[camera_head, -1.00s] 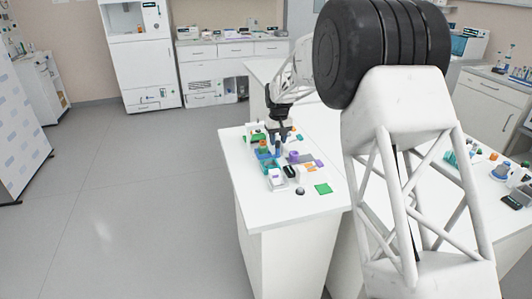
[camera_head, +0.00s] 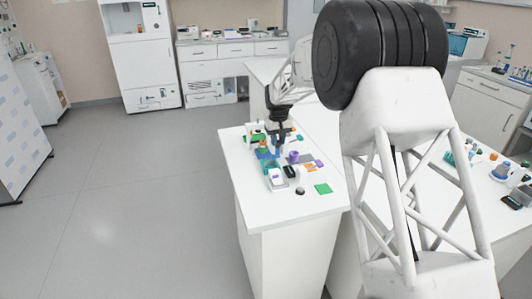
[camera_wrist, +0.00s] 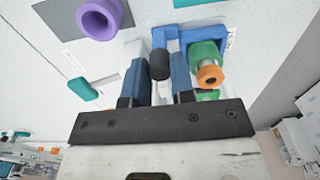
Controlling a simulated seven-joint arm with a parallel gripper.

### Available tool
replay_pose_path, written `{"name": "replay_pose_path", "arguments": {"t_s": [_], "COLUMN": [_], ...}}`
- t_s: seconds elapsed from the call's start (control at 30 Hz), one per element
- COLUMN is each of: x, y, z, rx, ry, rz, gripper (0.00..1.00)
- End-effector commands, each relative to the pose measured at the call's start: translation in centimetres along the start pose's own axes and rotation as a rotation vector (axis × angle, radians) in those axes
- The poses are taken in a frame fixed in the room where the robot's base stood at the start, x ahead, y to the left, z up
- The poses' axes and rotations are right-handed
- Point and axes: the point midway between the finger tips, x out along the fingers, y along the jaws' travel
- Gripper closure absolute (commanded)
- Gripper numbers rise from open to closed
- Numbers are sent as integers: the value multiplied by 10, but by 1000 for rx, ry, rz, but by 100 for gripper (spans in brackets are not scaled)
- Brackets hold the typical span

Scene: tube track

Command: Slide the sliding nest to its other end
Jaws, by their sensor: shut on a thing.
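A blue bracket (camera_wrist: 197,35) with a green block and an orange ring (camera_wrist: 210,75) beside it shows in the wrist view; it looks like the sliding nest. A dark round knob (camera_wrist: 159,66) sits on a blue arm of the bracket. My gripper (camera_wrist: 160,82) has its two blue-grey fingers either side of this knob and is shut on it. Their exact contact is partly hidden. In the head view my gripper (camera_head: 279,142) points down over the blue parts (camera_head: 266,153) on the white table. The ends of the track cannot be made out.
On the white table (camera_head: 290,222) a green square (camera_head: 323,188), a dark round item (camera_head: 300,191) and a white device (camera_head: 277,179) lie nearer the front. The table's front is clear.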

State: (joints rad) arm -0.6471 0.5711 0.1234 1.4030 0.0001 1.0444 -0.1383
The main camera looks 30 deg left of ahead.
Motion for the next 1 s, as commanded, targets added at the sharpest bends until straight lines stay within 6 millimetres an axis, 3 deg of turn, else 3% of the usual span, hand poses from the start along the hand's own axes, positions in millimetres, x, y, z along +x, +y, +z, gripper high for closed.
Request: {"name": "replay_pose_path", "arguments": {"t_s": [1.0], "x": [0], "y": [1], "z": [-42], "rx": [1], "ry": [1], "rz": [1], "gripper": [94]}}
